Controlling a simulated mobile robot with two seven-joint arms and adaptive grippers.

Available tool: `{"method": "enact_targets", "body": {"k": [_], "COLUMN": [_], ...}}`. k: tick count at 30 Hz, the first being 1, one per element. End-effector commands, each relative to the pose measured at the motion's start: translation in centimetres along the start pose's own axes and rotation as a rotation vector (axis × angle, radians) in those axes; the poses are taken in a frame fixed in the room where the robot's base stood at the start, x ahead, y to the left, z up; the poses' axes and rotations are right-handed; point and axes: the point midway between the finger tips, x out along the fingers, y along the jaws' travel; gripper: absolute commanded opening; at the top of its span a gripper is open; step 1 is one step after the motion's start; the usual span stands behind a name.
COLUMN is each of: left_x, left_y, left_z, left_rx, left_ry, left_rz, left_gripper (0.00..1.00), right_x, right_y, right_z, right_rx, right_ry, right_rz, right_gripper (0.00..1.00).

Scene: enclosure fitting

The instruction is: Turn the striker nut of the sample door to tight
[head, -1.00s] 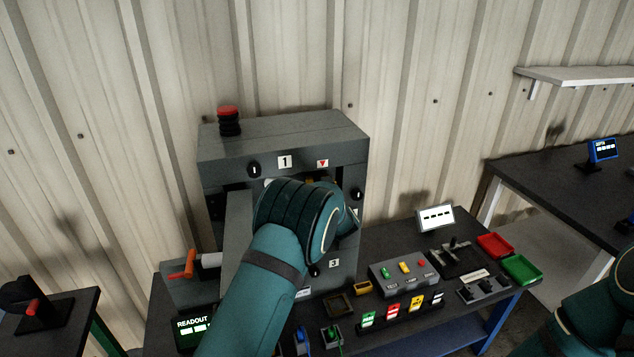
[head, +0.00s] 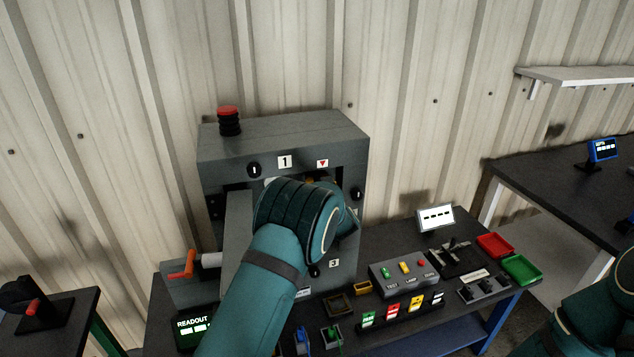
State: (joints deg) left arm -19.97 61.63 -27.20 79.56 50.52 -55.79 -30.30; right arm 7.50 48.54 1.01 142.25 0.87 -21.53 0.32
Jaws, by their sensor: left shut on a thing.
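The grey enclosure (head: 282,130) stands on the dark bench against the wall, with a plate marked 1 and a red triangle on its upper front. A grey door panel (head: 237,235) stands swung out at its left front. My left arm reaches up to the enclosure's opening, and its wrist covers most of that opening. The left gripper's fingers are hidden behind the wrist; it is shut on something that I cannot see. The striker nut is not visible, so its state cannot be told. My right arm shows at the lower right edge; its gripper is out of view.
An orange handle (head: 182,265) sticks out at the enclosure's left. A button box (head: 403,274), colored tags, a small white display (head: 435,218), a red tray (head: 495,244) and a green tray (head: 521,268) occupy the bench at right. A red-topped beacon (head: 229,121) stands on the enclosure.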

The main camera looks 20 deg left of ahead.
Motion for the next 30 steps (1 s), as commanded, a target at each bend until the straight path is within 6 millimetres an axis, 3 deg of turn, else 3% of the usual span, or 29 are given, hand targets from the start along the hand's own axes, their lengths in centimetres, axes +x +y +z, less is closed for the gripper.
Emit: {"method": "enact_targets", "body": {"k": [15,16,18,30], "left_x": [-0.01,-0.01,-0.01,-0.56], "left_y": [-0.07,-0.07,-0.06,0.04], "left_z": [0.25,0.25,0.24,0.1], "left_rx": [0.002,0.002,0.002,0.001], "left_ry": [-0.005,-0.005,-0.004,-0.003], "left_rz": [-0.001,-0.001,-0.001,0.001], "left_gripper": [0.0,0.16,0.37,0.37], "right_x": [0.01,0.01,0.01,0.0], "right_y": [0.0,0.0,0.0,0.0], "right_z": [0.0,0.0,0.0,0.0], "right_rx": [0.0,0.0,0.0,0.0], "right_ry": [0.0,0.0,0.0,0.0], "right_rz": [0.0,0.0,0.0,0.0], "right_gripper": [0.47,0.47,0.47,0.47]}}
